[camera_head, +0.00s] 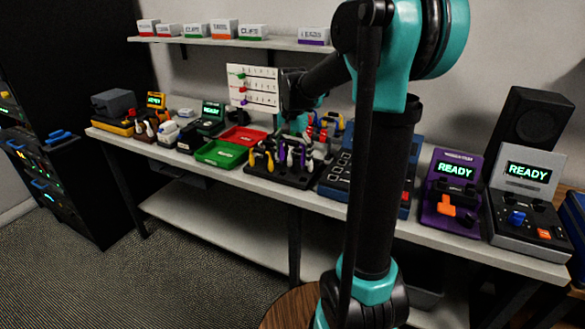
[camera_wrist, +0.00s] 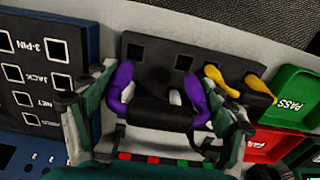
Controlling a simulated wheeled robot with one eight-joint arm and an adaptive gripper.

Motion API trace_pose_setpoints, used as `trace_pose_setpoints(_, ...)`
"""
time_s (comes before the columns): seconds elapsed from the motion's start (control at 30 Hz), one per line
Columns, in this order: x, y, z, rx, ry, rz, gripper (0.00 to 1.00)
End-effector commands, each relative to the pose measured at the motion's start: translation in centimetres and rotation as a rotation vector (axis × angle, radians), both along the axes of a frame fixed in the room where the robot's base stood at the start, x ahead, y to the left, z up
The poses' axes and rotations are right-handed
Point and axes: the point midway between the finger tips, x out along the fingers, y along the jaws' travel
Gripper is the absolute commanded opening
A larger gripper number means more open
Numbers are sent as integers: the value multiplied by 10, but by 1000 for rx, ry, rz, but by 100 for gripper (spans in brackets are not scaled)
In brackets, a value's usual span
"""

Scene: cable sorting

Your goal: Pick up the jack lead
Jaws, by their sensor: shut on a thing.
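My gripper (camera_wrist: 160,112) is shut on a lead with two purple ends (camera_wrist: 119,86) and a black middle. One finger is at each side of it in the wrist view. No label shows that this is the jack lead. The lead is at a black stand with square holes (camera_wrist: 158,52); I cannot tell whether it is clear of the stand. In the head view, the stand (camera_head: 262,170) holds yellow, purple and white leads, and my arm partly hides the gripper there.
A yellow lead (camera_wrist: 222,82) is close to my right finger. Green (camera_head: 218,154) and red (camera_head: 246,135) trays lie left of the stand. A blue panel (camera_wrist: 50,55) with sockets marked 3-PIN, JACK and NET is on the other side. The bench is crowded.

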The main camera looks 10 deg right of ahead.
Motion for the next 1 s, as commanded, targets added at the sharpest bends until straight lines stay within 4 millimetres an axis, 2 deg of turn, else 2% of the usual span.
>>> trace_pose_setpoints(0.03, 0, 0, 15, 0, 0, 0, 54)
trace_pose_setpoints(0.2, 0, 0, 63, 0, 0, 0, 54)
trace_pose_setpoints(0.4, 0, 0, 108, 0, 0, 0, 54)
trace_pose_setpoints(0.6, 0, 0, 133, 0, 0, 0, 54)
trace_pose_setpoints(1.0, 0, 0, 156, 0, 0, 0, 54)
